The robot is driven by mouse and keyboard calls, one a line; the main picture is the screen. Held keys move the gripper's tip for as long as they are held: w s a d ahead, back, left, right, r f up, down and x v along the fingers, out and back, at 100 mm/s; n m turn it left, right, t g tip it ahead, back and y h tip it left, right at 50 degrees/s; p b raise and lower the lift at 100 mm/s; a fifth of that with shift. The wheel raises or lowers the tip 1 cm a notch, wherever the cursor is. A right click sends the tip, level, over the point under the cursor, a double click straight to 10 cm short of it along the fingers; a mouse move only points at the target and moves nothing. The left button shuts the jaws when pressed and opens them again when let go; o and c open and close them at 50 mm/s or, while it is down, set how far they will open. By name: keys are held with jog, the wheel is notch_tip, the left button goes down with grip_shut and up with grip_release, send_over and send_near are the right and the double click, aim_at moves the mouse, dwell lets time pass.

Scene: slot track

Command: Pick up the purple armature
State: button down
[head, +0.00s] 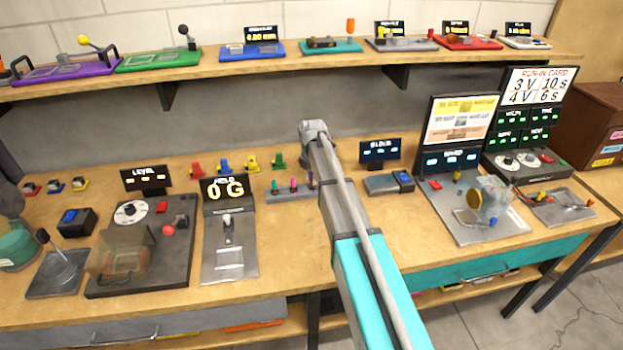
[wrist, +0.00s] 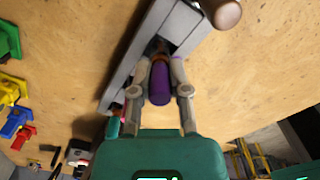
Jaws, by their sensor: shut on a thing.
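The purple armature (wrist: 160,84) is a short purple cylinder with a coppery part at its far end, in the middle of the wrist view. My gripper (wrist: 161,76) is shut on it, one finger on each side. Its far end is over or in an opening of the grey holder (wrist: 136,50); I cannot tell whether it is clear of it. In the head view, the holder (head: 288,193) stands on the bench with small coloured parts upright in it. My arm covers its right end and hides my gripper there.
Red, blue, yellow and green small pieces (head: 251,163) stand behind the holder. A scale reading "0 G" (head: 227,192) is to the left. A dark display (head: 380,150) and a grey box (head: 381,185) are to the right. A loaded shelf (head: 300,66) runs above.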

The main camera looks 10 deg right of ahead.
jog(key=shift+r+p, duration=0.35)
jog(key=shift+r, duration=0.3)
jog(key=s+a+r+p, duration=0.3)
jog(key=s+r+p, duration=0.7)
jog(key=s, duration=0.3)
jog(key=shift+s+a+r, duration=0.15)
jog(key=shift+s+a, duration=0.1)
jog(key=shift+s, duration=0.05)
dwell(0.3)
